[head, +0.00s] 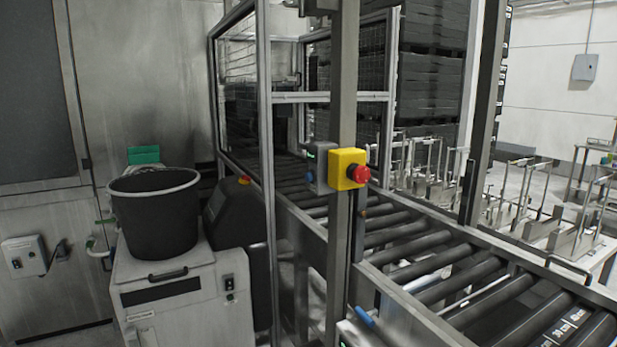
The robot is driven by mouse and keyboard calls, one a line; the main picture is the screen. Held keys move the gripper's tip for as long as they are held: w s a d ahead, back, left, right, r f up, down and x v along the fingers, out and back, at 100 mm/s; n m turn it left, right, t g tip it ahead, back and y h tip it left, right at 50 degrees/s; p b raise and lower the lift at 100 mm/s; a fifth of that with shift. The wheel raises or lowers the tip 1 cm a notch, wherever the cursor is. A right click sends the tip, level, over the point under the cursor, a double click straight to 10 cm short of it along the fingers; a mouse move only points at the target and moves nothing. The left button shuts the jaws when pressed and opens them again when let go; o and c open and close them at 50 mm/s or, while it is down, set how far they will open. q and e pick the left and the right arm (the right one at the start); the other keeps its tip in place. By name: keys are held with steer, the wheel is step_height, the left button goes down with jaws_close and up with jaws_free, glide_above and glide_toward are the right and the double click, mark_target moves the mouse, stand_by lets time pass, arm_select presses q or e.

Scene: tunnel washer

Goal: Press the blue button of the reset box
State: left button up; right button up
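The reset box is most likely the small grey box (319,160) on the upright post, just left of the yellow box. A green light shows on its face. A blue button (309,177) sticks out at its lower left, seen from the side. The yellow box (347,168) with a red mushroom button (359,174) covers part of the post beside it. Neither of my grippers is in view.
A roller conveyor (430,270) runs behind the post toward the lower right. A dark bin (155,218) stands on a white cabinet (180,290) at left. A metal-framed guard (265,150) stands between. A blue part (365,317) shows low at the conveyor's near side.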

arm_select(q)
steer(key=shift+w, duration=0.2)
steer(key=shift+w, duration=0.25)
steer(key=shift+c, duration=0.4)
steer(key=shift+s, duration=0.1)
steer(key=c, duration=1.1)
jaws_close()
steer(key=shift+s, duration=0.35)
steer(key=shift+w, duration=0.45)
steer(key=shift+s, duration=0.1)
